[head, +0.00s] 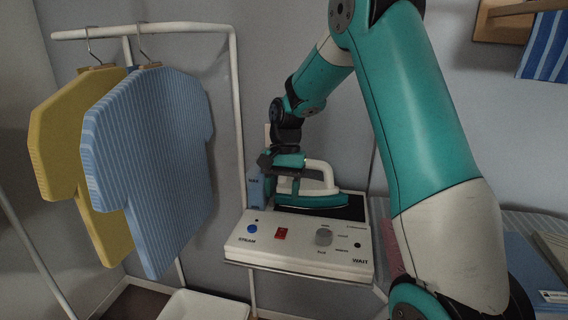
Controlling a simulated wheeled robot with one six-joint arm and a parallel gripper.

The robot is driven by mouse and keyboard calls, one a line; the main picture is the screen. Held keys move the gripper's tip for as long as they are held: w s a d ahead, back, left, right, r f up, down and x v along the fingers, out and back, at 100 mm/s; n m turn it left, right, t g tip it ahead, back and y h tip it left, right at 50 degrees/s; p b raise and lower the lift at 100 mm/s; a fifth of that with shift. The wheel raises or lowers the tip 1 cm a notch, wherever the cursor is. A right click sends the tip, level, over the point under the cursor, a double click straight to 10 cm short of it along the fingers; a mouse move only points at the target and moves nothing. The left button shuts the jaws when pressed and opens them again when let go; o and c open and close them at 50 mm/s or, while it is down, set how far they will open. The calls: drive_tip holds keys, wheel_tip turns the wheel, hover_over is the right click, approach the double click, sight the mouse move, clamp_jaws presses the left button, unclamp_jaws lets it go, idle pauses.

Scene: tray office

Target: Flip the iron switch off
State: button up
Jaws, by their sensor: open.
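A red rocker switch (281,233) sits on the sloped front panel of a white ironing station (300,262), between a blue button and a grey dial. I cannot tell which way the rocker is tilted. My gripper (270,168) is open, above and behind the switch, close to the iron's left end. The arm's end partly covers the iron, and I cannot tell whether they touch. The switch is in clear view.
A small blue box (255,190) stands left of the iron. A blue striped shirt (155,165) and a yellow shirt (60,150) hang on a white rack (237,100) at left. A white bin (205,305) is below. The space before the panel looks clear.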

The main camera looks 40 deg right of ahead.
drive_tip(key=v, duration=0.7)
drive_tip(key=shift+r, duration=0.2)
drive_tip(key=shift+d, duration=0.1)
